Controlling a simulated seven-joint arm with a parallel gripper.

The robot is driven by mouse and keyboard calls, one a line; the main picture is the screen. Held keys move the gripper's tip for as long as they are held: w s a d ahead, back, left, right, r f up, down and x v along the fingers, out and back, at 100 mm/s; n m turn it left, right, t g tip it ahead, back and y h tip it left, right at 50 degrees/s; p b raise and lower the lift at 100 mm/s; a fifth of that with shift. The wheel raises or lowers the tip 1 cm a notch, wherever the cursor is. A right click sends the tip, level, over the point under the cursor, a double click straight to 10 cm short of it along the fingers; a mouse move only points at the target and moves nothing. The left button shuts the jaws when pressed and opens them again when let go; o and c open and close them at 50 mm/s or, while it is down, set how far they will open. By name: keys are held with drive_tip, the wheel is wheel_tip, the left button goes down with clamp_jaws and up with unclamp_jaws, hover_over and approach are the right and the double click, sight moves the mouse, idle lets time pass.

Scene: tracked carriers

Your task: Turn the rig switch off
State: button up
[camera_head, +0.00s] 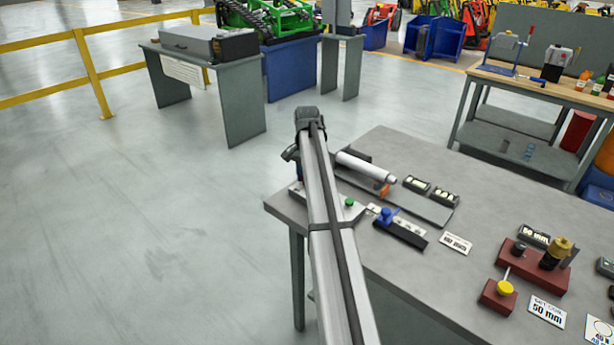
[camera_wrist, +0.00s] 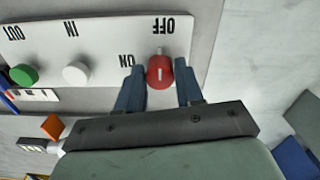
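The rig switch is a red round knob (camera_wrist: 160,74) with a white mark, on a white panel (camera_wrist: 100,40) in the wrist view. The upside-down labels ON and OFF stand beside it; the mark runs roughly up and down in the picture, towards the OFF side. My gripper (camera_wrist: 160,83) has its blue fingers on either side of the knob, with narrow gaps seen; whether they touch it is unclear. In the head view the panel (camera_head: 356,211) shows partly at the table's corner, and my arm hides the knob.
Green (camera_wrist: 23,74) and white (camera_wrist: 76,73) buttons share the panel. A silver cylinder (camera_head: 366,167) lies behind it on the grey table (camera_head: 470,205). A blue-knobbed slider (camera_head: 388,215) and red blocks stand to the right. Floor left of the table is clear.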

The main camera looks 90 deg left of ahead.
drive_tip(key=o, duration=0.3)
drive_tip(key=shift+o, duration=0.2)
wheel_tip(320, 180, up, 14)
idle(0.6)
drive_tip(key=shift+f, duration=0.1)
